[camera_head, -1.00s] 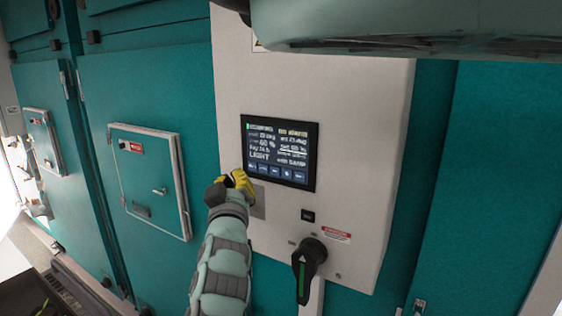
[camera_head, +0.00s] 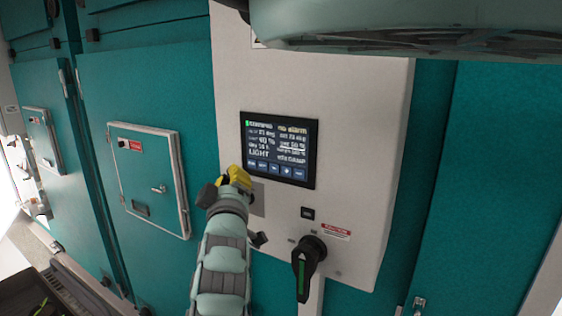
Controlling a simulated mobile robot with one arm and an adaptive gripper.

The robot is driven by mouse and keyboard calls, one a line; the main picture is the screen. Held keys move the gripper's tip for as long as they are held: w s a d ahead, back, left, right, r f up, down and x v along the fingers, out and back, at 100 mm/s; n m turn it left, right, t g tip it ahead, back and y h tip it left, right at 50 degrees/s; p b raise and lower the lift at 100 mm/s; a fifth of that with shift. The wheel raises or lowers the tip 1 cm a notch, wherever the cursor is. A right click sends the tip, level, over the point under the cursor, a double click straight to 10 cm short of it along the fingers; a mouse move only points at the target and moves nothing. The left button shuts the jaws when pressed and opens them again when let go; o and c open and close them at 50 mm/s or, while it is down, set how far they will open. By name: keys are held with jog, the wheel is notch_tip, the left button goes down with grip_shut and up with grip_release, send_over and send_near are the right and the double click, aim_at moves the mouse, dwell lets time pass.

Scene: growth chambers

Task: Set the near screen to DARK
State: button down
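The near screen (camera_head: 279,148) is a dark panel on the white control cabinet (camera_head: 340,110). It shows lines of text, with the word LIGHT at its lower left and a row of blue buttons (camera_head: 275,170) along the bottom. My gripper (camera_head: 235,177), with yellow fingertips, is at the screen's lower left corner, close to the leftmost button. I cannot tell whether it touches the screen. The fingers are seen from behind, so whether they are open or shut is unclear.
A black rotary handle (camera_head: 306,268) with a green mark sticks out below the screen, right of my arm. A small black switch (camera_head: 307,213) sits above it. A teal door with a hatch (camera_head: 150,178) is to the left.

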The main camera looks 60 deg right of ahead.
aim_at(263, 166)
jog(key=a+n, duration=0.1)
jog(key=n, duration=0.4)
jog(key=a+n+b, duration=0.1)
jog(key=n, duration=0.3)
jog(key=a+r+n, duration=0.1)
jog(key=n, duration=0.4)
jog(key=shift+s+a+n+b, duration=0.1)
jog(key=shift+s+n+b, duration=0.05)
jog(key=shift+n+b, duration=0.15)
jog(key=shift+w+d+b, duration=0.2)
jog(key=shift+d+b, duration=0.1)
jog(key=shift+d, duration=1.9)
jog(key=shift+w+d+b, duration=0.2)
jog(key=shift+d+b, duration=0.1)
jog(key=shift+d, duration=1.9)
jog(key=shift+f, duration=0.1)
